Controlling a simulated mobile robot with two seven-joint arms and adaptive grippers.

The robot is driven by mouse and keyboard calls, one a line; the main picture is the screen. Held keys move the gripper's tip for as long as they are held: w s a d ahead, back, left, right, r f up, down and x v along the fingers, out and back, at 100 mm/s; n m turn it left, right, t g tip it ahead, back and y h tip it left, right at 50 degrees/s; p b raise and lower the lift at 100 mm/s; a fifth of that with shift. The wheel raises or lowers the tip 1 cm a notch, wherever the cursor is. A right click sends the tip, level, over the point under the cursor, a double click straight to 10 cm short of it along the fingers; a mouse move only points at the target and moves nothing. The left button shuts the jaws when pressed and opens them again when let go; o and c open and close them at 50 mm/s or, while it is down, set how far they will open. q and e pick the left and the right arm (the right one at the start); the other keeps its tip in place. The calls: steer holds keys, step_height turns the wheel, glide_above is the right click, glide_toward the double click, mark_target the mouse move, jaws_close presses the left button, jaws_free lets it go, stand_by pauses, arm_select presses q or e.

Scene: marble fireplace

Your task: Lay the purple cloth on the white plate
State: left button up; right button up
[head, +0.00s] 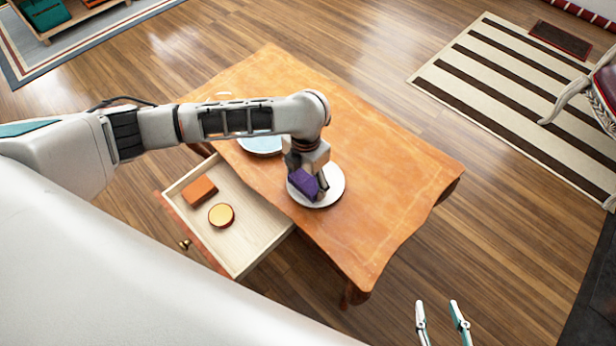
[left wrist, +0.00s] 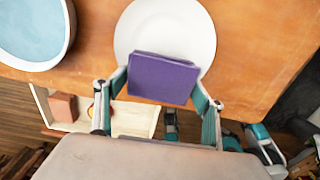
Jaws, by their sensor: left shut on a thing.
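The purple cloth (head: 304,183) is a folded block held in my left gripper (head: 308,186). In the left wrist view the cloth (left wrist: 162,78) sits between the two fingers of the left gripper (left wrist: 160,92), which are shut on it. The white plate (head: 333,190) lies on the wooden table. The cloth is over the plate's left part in the head view, and it covers the plate's near part in the left wrist view (left wrist: 165,28). I cannot tell whether cloth and plate touch. My right gripper (head: 441,322) is open and empty, beyond the table's near right corner.
The wooden table (head: 395,165) is clear to the right of the plate. A blue-topped dish (head: 260,146) is partly hidden behind my left arm. An open drawer (head: 247,225) holds an orange-brown block (head: 200,191) and a round orange item (head: 221,215).

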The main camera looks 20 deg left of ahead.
arm_select(q)
steer(key=shift+f, duration=0.3)
steer(key=shift+f, duration=0.1)
steer(key=o, duration=1)
